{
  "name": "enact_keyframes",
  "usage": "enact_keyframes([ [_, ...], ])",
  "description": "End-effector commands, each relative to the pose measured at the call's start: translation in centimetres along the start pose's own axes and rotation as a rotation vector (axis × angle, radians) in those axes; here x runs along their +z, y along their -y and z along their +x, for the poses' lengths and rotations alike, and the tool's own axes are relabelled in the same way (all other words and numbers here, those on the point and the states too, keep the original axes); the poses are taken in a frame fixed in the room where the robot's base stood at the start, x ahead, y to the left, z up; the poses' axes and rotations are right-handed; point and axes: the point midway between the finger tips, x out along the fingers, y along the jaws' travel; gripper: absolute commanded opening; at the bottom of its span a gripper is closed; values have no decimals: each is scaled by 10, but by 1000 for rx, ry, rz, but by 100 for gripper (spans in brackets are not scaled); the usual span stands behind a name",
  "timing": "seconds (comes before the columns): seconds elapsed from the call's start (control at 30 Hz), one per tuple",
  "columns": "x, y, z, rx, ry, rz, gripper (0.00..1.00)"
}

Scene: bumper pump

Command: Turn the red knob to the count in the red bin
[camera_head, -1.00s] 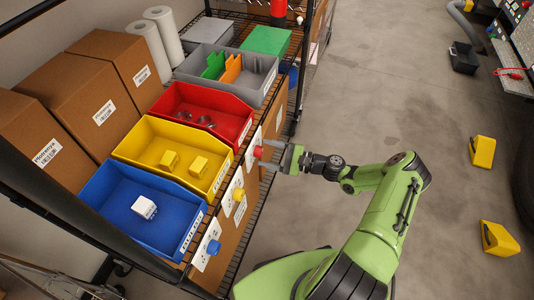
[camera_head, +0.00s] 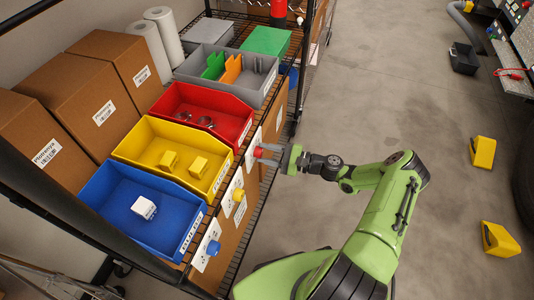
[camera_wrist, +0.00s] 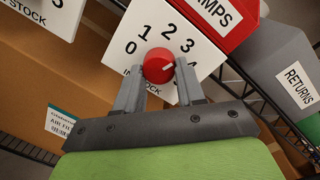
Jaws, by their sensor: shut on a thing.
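The red knob (camera_wrist: 159,66) sits on a white dial plate (camera_wrist: 207,58) with the digits 0, 1, 2 and 3 and "IN STOCK" lettering. Its white mark points right and slightly up, a little clockwise past the 3. My gripper (camera_wrist: 160,88) has a finger on either side of the knob and is shut on it. In the head view, my gripper (camera_head: 266,153) reaches the knob from the right. The red bin (camera_head: 238,108) above the plate holds a few silver ring-like clamps (camera_head: 206,122); their exact count is hard to tell.
A yellow bin (camera_head: 143,133) and a blue bin (camera_head: 115,205) stand nearer on the shelf, with a yellow knob (camera_head: 239,195) and a blue knob (camera_head: 214,248) below. A grey bin (camera_head: 262,95) stands beyond.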

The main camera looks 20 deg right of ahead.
Motion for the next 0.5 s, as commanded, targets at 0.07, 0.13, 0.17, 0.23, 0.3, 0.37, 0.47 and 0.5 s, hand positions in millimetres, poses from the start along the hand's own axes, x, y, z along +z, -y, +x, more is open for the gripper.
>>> enact_keyframes([
  [0.07,0,-1,0,4,-1,-35,8],
  [0.13,0,-1,0,7,-2,-76,8],
  [0.17,0,-1,0,8,-3,-97,8],
  [0.23,0,-1,0,11,-6,-149,8],
  [0.3,0,0,0,13,-10,-206,8],
  [0.37,0,0,0,16,-13,-254,8],
  [0.47,0,0,0,20,-16,-336,8],
  [0.5,0,0,0,21,-18,-366,8],
])
